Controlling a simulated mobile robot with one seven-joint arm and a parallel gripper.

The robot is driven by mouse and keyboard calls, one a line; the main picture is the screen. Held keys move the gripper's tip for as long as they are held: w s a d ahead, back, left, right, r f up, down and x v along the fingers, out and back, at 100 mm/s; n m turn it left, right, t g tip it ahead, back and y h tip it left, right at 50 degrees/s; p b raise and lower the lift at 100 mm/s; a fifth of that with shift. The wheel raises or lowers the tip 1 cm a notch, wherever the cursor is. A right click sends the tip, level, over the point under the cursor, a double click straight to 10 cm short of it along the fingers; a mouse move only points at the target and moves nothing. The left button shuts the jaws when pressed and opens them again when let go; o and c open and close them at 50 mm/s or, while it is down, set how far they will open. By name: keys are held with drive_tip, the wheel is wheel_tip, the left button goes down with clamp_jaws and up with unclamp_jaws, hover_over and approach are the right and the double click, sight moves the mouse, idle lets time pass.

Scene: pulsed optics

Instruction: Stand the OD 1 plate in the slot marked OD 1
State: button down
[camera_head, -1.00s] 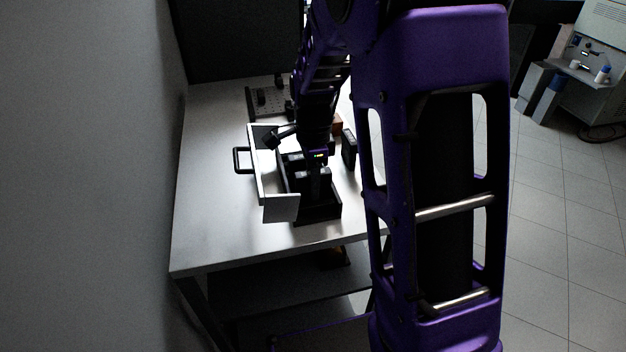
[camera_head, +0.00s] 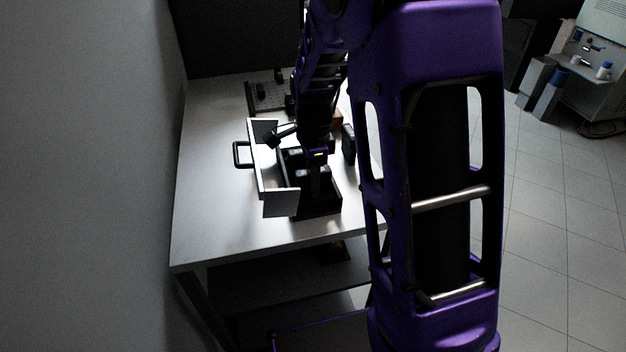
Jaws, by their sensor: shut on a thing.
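My gripper (camera_head: 315,186) points down into a black open-topped box (camera_head: 322,210) on the white table. It is shut on a thin dark piece, taken to be the OD 1 plate; the piece is mostly hidden by the fingers and the dark box, and no mark on it can be read. Dark and grey blocks or dividers show inside the box around the fingers. The slot marked OD 1 cannot be picked out, and I cannot tell whether the piece touches the box.
A dark upright block (camera_head: 348,143) stands to the right. A dark perforated board (camera_head: 265,97) with small parts lies behind. The white table (camera_head: 208,205) is clear at front left.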

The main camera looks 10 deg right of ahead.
drive_tip(key=c, duration=0.6)
unclamp_jaws()
wheel_tip(320, 180, up, 17)
drive_tip(key=p, duration=0.3)
drive_tip(key=shift+r+p, duration=0.15)
drive_tip(key=shift+p, duration=0.2)
